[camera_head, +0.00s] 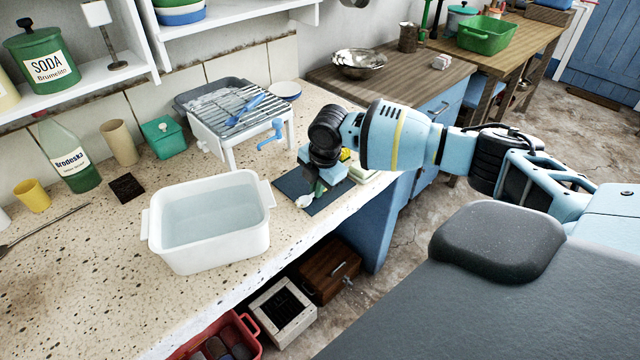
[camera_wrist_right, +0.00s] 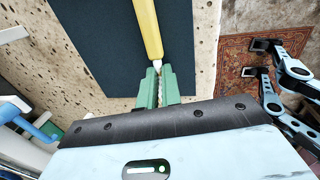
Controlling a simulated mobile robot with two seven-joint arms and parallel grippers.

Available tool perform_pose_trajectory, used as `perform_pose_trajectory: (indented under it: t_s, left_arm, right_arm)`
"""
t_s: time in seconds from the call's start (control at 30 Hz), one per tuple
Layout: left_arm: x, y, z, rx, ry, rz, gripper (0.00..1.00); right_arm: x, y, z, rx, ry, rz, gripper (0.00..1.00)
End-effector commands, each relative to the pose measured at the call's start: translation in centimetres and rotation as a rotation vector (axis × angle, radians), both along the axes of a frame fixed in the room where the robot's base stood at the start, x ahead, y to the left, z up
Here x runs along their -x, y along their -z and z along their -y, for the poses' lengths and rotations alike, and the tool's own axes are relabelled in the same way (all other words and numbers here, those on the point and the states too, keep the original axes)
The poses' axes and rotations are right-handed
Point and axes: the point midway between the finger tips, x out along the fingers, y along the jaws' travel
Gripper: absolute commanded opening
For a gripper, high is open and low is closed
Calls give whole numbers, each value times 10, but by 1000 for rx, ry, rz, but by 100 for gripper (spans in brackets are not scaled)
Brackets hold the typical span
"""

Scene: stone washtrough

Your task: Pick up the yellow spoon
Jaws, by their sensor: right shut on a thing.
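The yellow spoon shows its yellow handle (camera_wrist_right: 148,28) in the right wrist view, above a dark mat (camera_wrist_right: 90,45). Its pale neck runs in between the green fingers of my right gripper (camera_wrist_right: 158,88), which is shut on it. In the head view the right gripper (camera_head: 319,188) points down over the dark mat (camera_head: 290,184) on the counter. A whitish spoon bowl (camera_head: 303,201) shows beside the fingertips, and a bit of yellow shows behind the wrist. I cannot tell whether the spoon touches the mat. My left gripper is not in view.
A white basin of water (camera_head: 210,222) stands left of the mat. A white rack with a blue crank (camera_head: 235,115) stands behind. The counter's front edge is near.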

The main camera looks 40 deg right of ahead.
Motion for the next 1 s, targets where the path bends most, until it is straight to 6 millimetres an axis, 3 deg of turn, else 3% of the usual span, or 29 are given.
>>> perform_pose_trajectory:
  t_s: [0.33,0.8,1.0]
  left_arm:
    - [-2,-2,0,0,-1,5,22]
    - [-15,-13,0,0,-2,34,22]
    - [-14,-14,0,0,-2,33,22]
  right_arm:
    - [0,-37,0,0,-1,3,0]
    - [104,-44,-11,2,-2,-1,0]
    - [137,-47,-15,1,-1,0,0]
